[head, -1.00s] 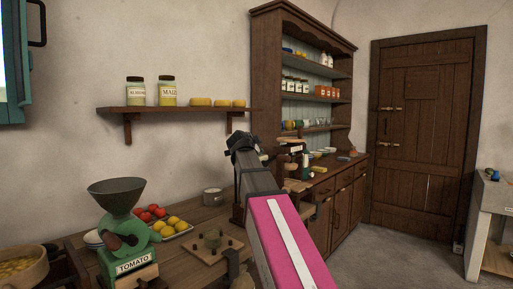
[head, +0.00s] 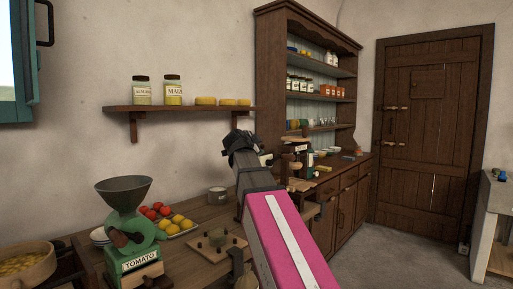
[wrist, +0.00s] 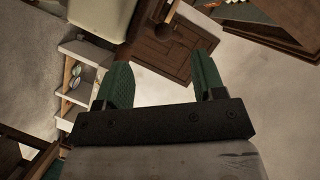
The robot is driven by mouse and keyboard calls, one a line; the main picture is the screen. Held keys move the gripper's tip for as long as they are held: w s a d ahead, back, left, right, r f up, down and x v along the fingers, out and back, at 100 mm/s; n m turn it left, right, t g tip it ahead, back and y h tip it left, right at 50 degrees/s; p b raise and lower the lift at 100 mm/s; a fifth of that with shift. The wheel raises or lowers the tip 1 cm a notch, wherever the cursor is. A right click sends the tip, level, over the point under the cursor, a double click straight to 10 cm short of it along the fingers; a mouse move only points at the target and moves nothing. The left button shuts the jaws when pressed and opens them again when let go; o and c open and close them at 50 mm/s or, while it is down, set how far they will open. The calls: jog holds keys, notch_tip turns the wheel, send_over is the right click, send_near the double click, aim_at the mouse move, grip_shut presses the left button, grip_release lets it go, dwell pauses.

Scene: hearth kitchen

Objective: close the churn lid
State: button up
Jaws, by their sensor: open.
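I cannot make out a churn or its lid for certain in either view. My gripper (wrist: 163,75) shows in the wrist view with its two green fingers wide apart and nothing between them. In the head view, the end of my arm is raised in front of the wall, between the wall shelf and the dresser. The fingers are too small and dark there to make out. My arm hides part of the worktop behind it.
A wall shelf (head: 180,109) holds jars. A dark dresser (head: 268,70) stands beside a closed door (head: 428,145). Floor is clear before the door.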

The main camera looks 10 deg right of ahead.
jog(key=shift+f+v, duration=0.2)
jog(key=shift+v, duration=2.35)
jog(key=shift+s, duration=0.2)
jog(key=v, duration=1)
jog(key=shift+s, duration=0.2)
jog(key=shift+a, duration=0.1)
